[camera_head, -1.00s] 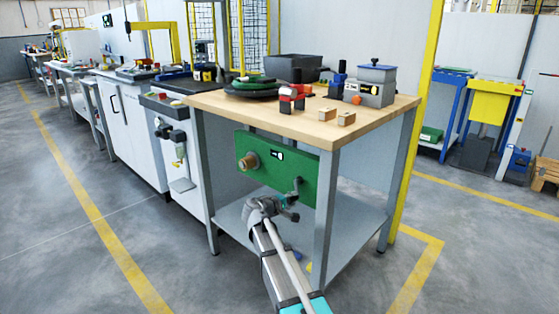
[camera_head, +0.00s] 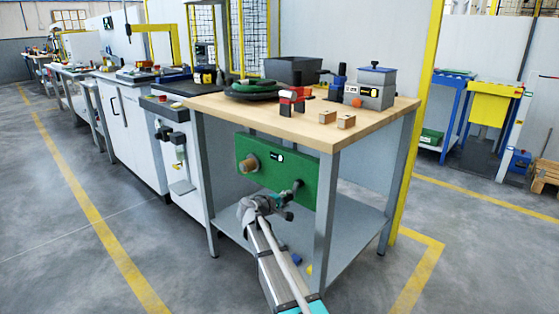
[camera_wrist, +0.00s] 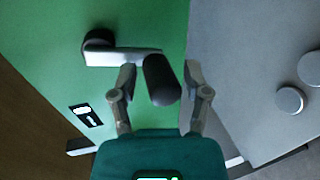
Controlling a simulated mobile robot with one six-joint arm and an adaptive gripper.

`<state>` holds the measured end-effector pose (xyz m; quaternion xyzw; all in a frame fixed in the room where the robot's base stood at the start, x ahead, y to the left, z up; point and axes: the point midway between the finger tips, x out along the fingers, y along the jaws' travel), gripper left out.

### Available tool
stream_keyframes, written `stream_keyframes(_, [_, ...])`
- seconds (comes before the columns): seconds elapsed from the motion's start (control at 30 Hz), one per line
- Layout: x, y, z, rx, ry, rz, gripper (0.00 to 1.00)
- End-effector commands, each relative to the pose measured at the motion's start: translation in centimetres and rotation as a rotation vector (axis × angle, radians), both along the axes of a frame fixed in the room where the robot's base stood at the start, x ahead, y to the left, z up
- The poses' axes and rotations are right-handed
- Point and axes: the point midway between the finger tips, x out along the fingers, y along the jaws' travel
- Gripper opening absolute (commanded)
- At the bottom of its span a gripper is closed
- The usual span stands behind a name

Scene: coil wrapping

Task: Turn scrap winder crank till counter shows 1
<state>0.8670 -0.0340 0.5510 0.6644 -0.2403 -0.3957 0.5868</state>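The green winder panel (camera_head: 245,178) hangs under the wooden bench top. It bears a wooden spool (camera_head: 249,163) and a small black counter (camera_head: 276,157), whose white mark is too small to read. The crank (camera_head: 297,187) is at its lower right. In the wrist view the crank's silver arm (camera_wrist: 125,57) runs right from a black hub (camera_wrist: 98,40) to a black knob (camera_wrist: 162,80). My gripper (camera_wrist: 160,70) has its fingers apart on both sides of the knob, with a visible gap at the right. The counter also shows there (camera_wrist: 86,115), unreadable.
The bench top (camera_head: 320,132) carries a red and black tool (camera_head: 293,100), small wooden blocks (camera_head: 345,121), a green coil (camera_head: 254,87) and a grey box (camera_head: 369,92). A bench leg (camera_head: 326,220) stands right of the crank. A lower shelf (camera_head: 350,222) lies below the panel.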

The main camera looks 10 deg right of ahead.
Motion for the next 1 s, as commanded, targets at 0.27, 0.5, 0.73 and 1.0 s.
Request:
stream_keyframes(0.27, [0.0,0.0,0.0,0.000,0.000,-0.001,0.63])
stream_keyframes(0.5, [-0.2,0.1,0.0,0.000,0.000,0.000,0.63])
stream_keyframes(0.73, [-1.0,1.2,0.0,0.000,0.000,0.000,0.63])
stream_keyframes(1.0, [-2.1,2.8,0.0,0.000,0.000,0.001,0.63])
